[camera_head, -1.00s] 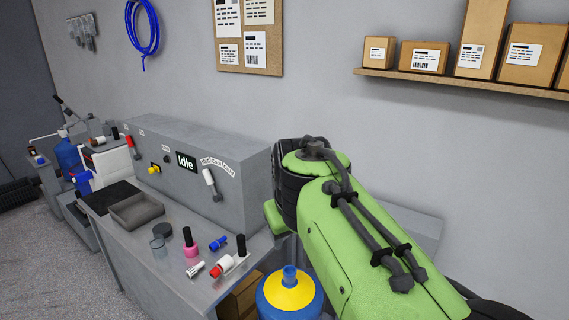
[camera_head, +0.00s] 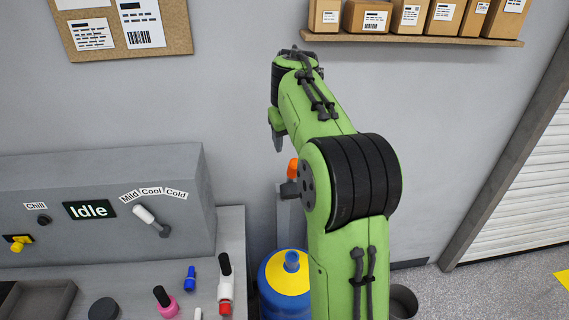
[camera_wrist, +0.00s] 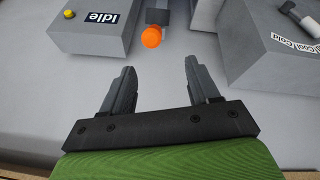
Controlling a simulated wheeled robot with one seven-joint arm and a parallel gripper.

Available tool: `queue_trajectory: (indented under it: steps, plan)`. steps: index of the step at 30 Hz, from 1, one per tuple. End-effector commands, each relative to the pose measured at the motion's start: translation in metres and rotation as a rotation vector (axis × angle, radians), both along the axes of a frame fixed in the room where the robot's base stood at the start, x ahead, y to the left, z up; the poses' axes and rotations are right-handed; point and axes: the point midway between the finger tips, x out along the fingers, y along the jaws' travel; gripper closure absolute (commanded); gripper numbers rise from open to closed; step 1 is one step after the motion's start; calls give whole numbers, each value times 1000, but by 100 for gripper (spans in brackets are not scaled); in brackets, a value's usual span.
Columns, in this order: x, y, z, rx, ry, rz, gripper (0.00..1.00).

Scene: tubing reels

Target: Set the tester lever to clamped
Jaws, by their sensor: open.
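An orange lever knob (camera_head: 293,168), probably the tester lever's, shows just left of my arm in the head view, above a narrow grey housing (camera_head: 288,215). The arm hides part of this area. In the wrist view the round orange knob (camera_wrist: 152,37) is on a dark stub, beyond and between my fingertips. My gripper (camera_wrist: 158,82) is open and empty, apart from the knob. In the head view one dark finger of my gripper (camera_head: 278,143) shows above and slightly left of the knob. I cannot tell the lever's set position.
A grey box with an "Idle" display (camera_head: 89,210) and a white lever (camera_head: 150,219) stands at left. Bottles (camera_head: 225,285) stand before it. A blue jug with yellow top (camera_head: 286,272) is below. Another "Idle" box (camera_wrist: 90,28) shows left in the wrist view.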

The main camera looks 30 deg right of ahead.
Motion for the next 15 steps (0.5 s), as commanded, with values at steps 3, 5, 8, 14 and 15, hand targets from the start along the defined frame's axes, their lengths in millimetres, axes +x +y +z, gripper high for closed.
queue_trajectory:
  steps: [3,5,8,14,15]
  plan:
    - [1,-4,-1,1,1,-7,40]
    - [3,-6,-8,2,2,-7,40]
    - [9,-9,-27,3,4,-6,40]
    - [26,-20,-74,5,6,-4,40]
    - [30,-22,-83,4,6,-5,40]
